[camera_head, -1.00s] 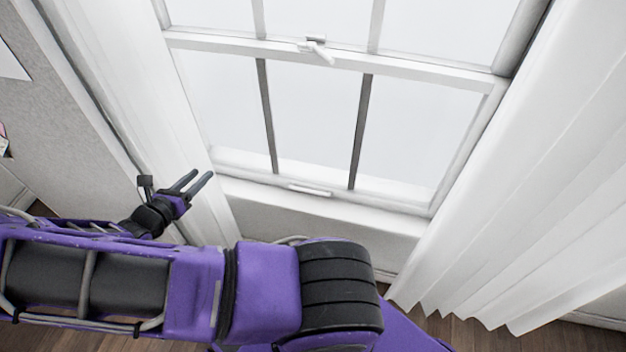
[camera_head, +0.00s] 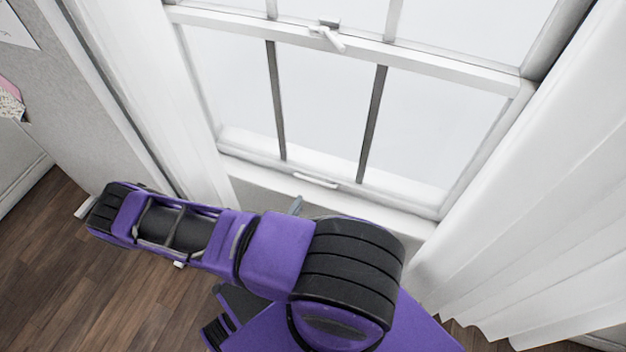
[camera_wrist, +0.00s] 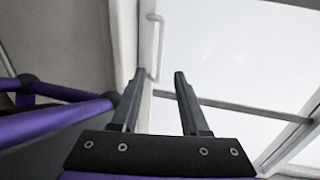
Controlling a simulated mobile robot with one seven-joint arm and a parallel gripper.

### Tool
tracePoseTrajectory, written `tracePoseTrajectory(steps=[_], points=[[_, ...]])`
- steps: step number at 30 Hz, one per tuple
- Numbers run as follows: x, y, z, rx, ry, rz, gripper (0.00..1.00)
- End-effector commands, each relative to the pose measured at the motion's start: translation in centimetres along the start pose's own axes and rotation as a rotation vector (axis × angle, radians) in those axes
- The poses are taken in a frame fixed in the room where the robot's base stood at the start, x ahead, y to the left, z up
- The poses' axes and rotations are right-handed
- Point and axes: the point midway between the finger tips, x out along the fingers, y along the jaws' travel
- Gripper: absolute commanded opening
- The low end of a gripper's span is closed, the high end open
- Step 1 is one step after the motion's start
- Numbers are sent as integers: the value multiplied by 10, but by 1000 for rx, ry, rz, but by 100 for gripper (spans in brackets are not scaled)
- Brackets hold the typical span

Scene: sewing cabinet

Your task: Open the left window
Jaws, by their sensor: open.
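A white-framed window (camera_head: 520,88) fills the upper middle of the head view, its lower sash appearing down. A small white pull handle (camera_head: 315,180) sits on the sash's bottom rail, and a lever latch (camera_head: 327,36) on the middle rail. My gripper (camera_wrist: 158,76) is open and empty in the wrist view, with its two dark fingers apart. The handle (camera_wrist: 155,46) appears beyond the fingertips, in line with the gap between them and apart from them. In the head view my arm hides most of the gripper; a small grey tip shows below the sill.
White curtains hang left (camera_head: 130,90) and right (camera_head: 540,170) of the window. The grey wall lies below the sill (camera_head: 330,200). Wooden floor (camera_head: 60,270) is clear at lower left.

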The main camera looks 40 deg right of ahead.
Motion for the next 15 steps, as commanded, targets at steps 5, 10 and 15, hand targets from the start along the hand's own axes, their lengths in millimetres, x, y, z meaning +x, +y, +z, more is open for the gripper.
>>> tracePoseTrajectory(steps=[5, 10, 15], points=[[42, 0, -2, 1, 4, -2, 45], [78, 0, -1, 3, 4, -1, 45], [107, 0, -1, 2, 2, -1, 45]])
